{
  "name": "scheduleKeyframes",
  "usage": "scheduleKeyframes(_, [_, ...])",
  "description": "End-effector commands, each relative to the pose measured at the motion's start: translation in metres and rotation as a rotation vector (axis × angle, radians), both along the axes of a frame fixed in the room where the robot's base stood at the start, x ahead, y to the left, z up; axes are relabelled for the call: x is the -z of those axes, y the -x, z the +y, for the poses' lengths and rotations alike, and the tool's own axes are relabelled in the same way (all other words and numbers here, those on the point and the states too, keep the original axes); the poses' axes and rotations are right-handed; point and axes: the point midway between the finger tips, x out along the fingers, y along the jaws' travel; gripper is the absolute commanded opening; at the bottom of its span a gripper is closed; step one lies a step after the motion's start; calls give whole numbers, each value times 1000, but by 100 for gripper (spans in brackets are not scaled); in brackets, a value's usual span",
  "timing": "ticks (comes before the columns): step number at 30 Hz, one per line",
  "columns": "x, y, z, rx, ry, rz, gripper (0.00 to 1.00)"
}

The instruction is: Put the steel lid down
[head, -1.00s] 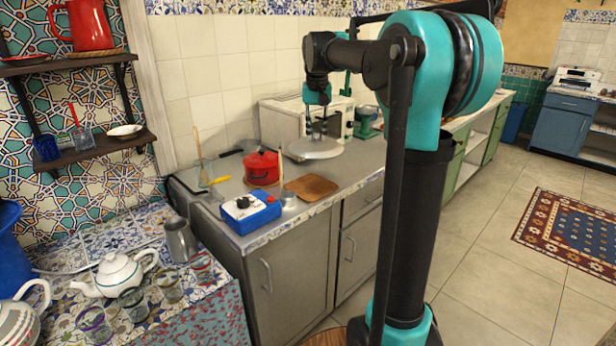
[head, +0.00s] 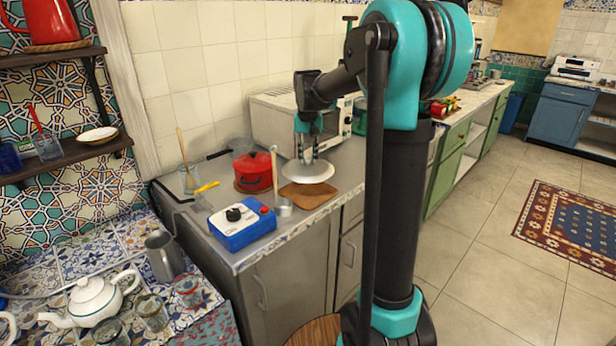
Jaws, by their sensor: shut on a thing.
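The steel lid (head: 296,174) is a pale, shallow round disc at the middle of the head view. My gripper (head: 308,157) points down from above and is shut on the lid's top. The lid looks roughly level and close to the grey counter (head: 345,163), in front of the white microwave. Its near edge overlaps the back of a brown wooden board (head: 308,196) in the picture. I cannot tell whether the lid touches the counter or board. The fingertips are small and partly blend with the lid's handle.
The red pot (head: 253,174) stands just left of the lid. The microwave (head: 277,123) is behind it. A teapot (head: 95,298) and glasses stand on the tiled surface at lower left.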

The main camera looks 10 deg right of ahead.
Motion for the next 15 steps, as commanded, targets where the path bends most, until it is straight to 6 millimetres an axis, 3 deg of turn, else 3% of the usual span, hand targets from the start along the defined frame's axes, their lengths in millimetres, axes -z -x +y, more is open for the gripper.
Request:
scheduleKeyframes(3, [23, 0, 0, 0, 0, 0, 0])
scheduleKeyframes(15, [58, -1, 0, 0, 0, 0, 0])
